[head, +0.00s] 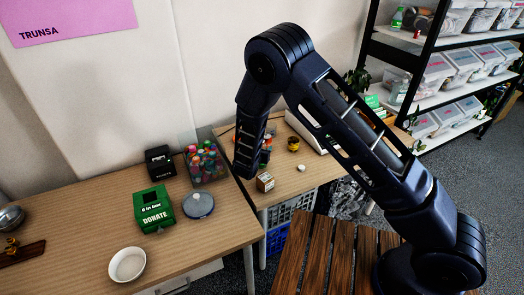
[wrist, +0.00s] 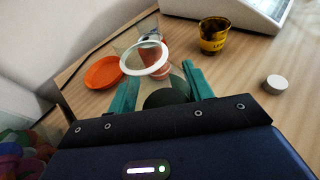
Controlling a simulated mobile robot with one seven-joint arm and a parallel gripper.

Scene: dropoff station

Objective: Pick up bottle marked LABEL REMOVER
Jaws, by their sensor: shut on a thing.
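My gripper's teal fingers (wrist: 162,92) are shut on a clear bottle-like thing (wrist: 178,78) with a dark round part between the fingers and a white ring (wrist: 148,57) beyond. No lettering on it can be read, so I cannot confirm the LABEL REMOVER marking. In the head view my arm hangs over the right-hand table, and its own links hide most of the gripper and the held thing.
A small box (head: 265,182) sits at the table edge. A bin of colourful items (head: 205,165) and a green DONATE box (head: 153,208) stand left.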

